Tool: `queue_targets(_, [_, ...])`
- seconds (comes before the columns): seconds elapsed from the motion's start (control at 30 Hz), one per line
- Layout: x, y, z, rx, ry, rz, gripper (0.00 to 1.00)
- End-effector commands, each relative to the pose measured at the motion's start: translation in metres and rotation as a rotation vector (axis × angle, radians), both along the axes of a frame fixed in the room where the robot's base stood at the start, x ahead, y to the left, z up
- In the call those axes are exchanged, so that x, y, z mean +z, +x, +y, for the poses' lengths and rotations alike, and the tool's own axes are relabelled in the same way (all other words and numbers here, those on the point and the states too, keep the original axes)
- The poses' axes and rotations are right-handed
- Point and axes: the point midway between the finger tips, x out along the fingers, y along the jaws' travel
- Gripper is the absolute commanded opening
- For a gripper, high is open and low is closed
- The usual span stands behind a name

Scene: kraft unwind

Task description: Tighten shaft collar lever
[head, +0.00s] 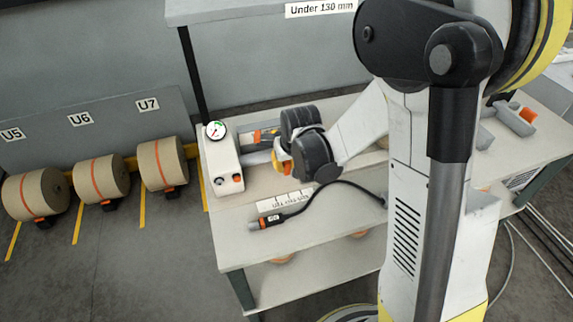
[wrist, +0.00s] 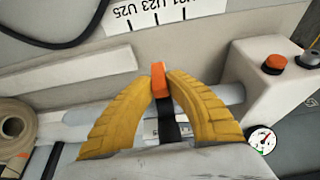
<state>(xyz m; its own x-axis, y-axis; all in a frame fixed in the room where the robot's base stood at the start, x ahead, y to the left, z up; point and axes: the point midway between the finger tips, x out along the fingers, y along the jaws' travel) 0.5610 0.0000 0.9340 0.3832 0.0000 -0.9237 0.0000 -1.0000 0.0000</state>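In the wrist view, the shaft collar lever (wrist: 160,80) has an orange tip and a black arm that runs down toward the pale shaft (wrist: 228,94). My gripper (wrist: 160,75) has its two yellow fingers closed in on either side of the orange tip, with no clear gap visible. The collar itself is mostly hidden behind the fingers and the grey gripper body. In the head view, my gripper (head: 282,158) is at the shaft beside the gauge box, and my wrist hides the lever.
The white gauge box (head: 224,165) stands at the bench's left end; its orange button (wrist: 275,63) shows in the wrist view. A black cable with an orange-ended tool (head: 268,221) lies on the bench (head: 235,245).

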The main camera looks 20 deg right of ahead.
Motion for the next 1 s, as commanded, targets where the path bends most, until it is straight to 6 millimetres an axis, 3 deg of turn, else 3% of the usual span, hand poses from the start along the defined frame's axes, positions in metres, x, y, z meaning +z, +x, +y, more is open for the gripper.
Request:
queue_targets(0.17, [-0.001,0.000,0.002,0.001,0.000,0.000,0.00])
queue_targets(0.33, [-0.001,0.000,0.019,0.003,0.001,0.000,0.00])
queue_targets(0.57, [-0.001,0.000,0.019,0.000,0.000,0.001,0.00])
queue_targets(0.6, [-0.001,0.000,0.019,0.000,0.000,0.001,0.25])
queue_targets(0.67, [-0.001,0.000,0.019,0.000,0.000,0.001,0.40])
queue_targets(1.0, [0.001,-0.001,0.018,0.000,0.000,0.000,0.40])
